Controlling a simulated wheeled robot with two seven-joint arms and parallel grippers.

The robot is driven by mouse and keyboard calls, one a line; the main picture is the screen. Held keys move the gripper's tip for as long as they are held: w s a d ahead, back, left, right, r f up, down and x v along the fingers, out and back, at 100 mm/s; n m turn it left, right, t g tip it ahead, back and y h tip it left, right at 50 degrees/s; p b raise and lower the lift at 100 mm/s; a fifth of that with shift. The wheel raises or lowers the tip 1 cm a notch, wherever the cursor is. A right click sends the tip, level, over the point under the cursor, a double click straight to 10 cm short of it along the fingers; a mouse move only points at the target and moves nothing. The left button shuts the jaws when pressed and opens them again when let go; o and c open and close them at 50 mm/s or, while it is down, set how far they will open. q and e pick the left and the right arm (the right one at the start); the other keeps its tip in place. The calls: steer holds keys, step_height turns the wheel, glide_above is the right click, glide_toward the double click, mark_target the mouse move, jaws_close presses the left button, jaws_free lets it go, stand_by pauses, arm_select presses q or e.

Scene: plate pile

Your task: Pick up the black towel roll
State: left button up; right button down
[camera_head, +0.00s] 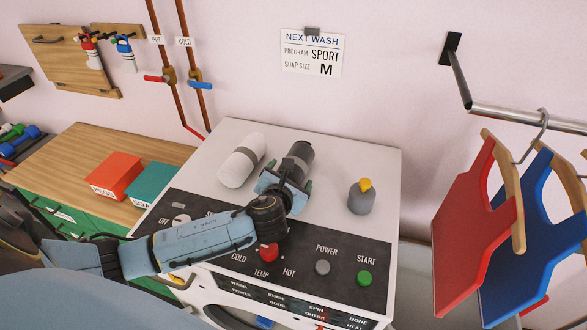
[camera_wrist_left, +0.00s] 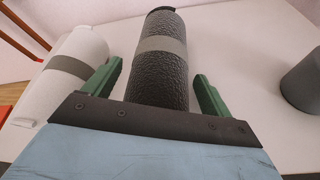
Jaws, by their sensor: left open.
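The black towel roll (camera_head: 302,154) lies on the white top of the washing machine (camera_head: 343,150). It has a grey band around its middle, which shows in the left wrist view (camera_wrist_left: 161,75). My left gripper (camera_head: 290,180) is open at the near end of the roll. In the left wrist view its two green fingers (camera_wrist_left: 158,90) stand on either side of the roll, with a gap on both sides. The near end of the roll is hidden behind the gripper body. My right gripper is not in view.
A white towel roll (camera_head: 238,165) lies just left of the black one. A grey bottle with a yellow cap (camera_head: 361,197) stands to the right. The control panel (camera_head: 290,248) lies below my left arm. Red and blue shirts (camera_head: 468,225) hang at the right.

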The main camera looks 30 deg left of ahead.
arm_select(q)
steer(key=c, duration=1.2)
